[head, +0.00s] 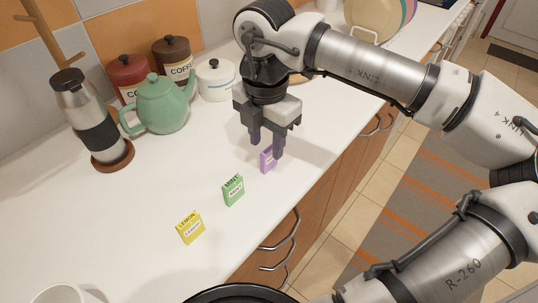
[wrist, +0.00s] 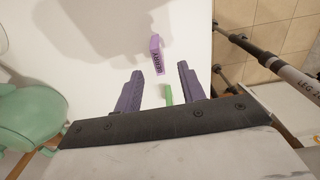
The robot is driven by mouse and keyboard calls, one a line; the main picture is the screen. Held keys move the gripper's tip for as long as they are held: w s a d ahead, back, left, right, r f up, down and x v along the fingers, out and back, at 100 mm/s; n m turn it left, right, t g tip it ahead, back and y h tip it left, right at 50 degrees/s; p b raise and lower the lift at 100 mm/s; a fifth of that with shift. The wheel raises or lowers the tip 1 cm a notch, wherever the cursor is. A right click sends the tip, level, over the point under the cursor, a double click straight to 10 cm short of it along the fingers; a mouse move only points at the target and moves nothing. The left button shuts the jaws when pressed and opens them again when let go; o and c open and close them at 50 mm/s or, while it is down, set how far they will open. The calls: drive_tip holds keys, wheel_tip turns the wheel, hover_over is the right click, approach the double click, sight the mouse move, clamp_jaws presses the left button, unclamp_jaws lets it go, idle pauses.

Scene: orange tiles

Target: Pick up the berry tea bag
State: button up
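The berry tea bag (head: 265,161) is a small purple packet standing on the white counter. My gripper (head: 267,148) is above and right around it in the head view, pointing down, and one finger hides part of it. My gripper (wrist: 160,68) is open there, with nothing between the fingertips. Whether the fingers touch the packet cannot be told.
A green mint packet (head: 233,190) and a yellow lemon packet (head: 190,227) stand nearby on the counter (head: 130,215). A green teapot (head: 163,105), a metal press (head: 92,115) and canisters (head: 173,56) stand at the back left. The counter's front edge runs close on the right.

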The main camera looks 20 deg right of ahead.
sight(267, 151)
drive_tip(key=shift+f+p, duration=0.75)
drive_tip(key=shift+f, duration=1.95)
clamp_jaws()
